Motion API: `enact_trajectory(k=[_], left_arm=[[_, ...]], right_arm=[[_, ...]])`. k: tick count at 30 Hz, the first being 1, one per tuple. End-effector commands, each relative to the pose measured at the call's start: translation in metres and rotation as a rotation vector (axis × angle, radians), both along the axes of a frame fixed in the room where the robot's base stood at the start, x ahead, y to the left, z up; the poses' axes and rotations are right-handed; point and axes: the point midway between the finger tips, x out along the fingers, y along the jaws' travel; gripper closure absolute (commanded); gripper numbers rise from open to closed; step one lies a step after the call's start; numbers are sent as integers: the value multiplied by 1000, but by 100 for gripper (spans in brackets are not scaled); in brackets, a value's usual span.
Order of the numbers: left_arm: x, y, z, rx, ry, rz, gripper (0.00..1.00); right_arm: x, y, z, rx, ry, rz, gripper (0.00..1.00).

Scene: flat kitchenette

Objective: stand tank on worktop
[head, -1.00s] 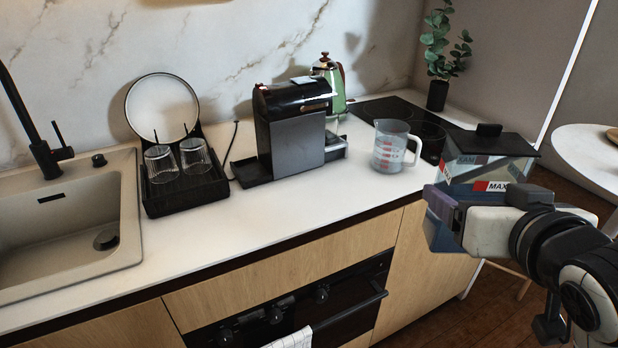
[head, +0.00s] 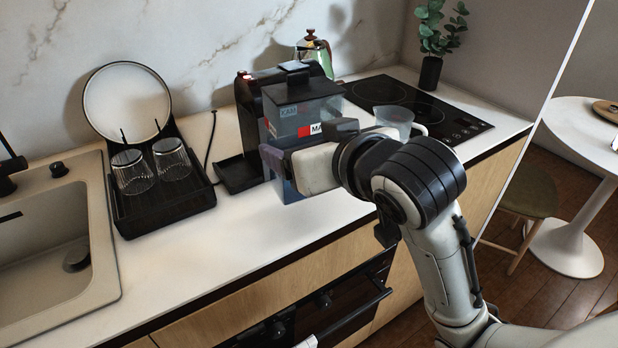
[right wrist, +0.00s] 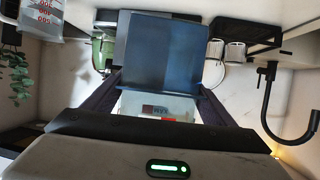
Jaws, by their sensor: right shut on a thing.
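The tank (head: 288,113) is a see-through bluish box with a black lid and a red-and-white MAX label. My right gripper (head: 305,148) is shut on it and holds it upright over the worktop (head: 205,245), in front of the coffee machine (head: 247,100). I cannot tell whether its base touches the worktop. In the right wrist view the tank (right wrist: 160,52) sits between the two dark fingers of my right gripper (right wrist: 155,105). My left gripper is not in view.
A black rack (head: 165,203) with two upturned glasses and a round plate stands left, beside the sink (head: 45,275). A measuring jug (head: 396,116) stands right, partly behind my arm. The hob (head: 440,118) lies behind it. The worktop's front left stretch is clear.

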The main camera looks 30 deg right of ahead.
Motion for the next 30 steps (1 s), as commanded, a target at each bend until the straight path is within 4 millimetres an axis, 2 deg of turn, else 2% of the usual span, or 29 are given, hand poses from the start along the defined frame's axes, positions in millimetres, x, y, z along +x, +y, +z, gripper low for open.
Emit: enact_trajectory(k=[8, 14, 20, 24, 30], left_arm=[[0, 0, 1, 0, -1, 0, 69], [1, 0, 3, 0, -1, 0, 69], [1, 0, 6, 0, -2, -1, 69], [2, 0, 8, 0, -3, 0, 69], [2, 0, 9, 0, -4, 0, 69]], right_arm=[[5, -6, 4, 3, -10, -14, 65], [22, -25, 7, 7, -20, -62, 65], [47, -62, 8, 7, -27, -145, 65], [64, -95, 4, 7, -26, -212, 65], [78, -130, -6, 3, -15, -280, 65]])
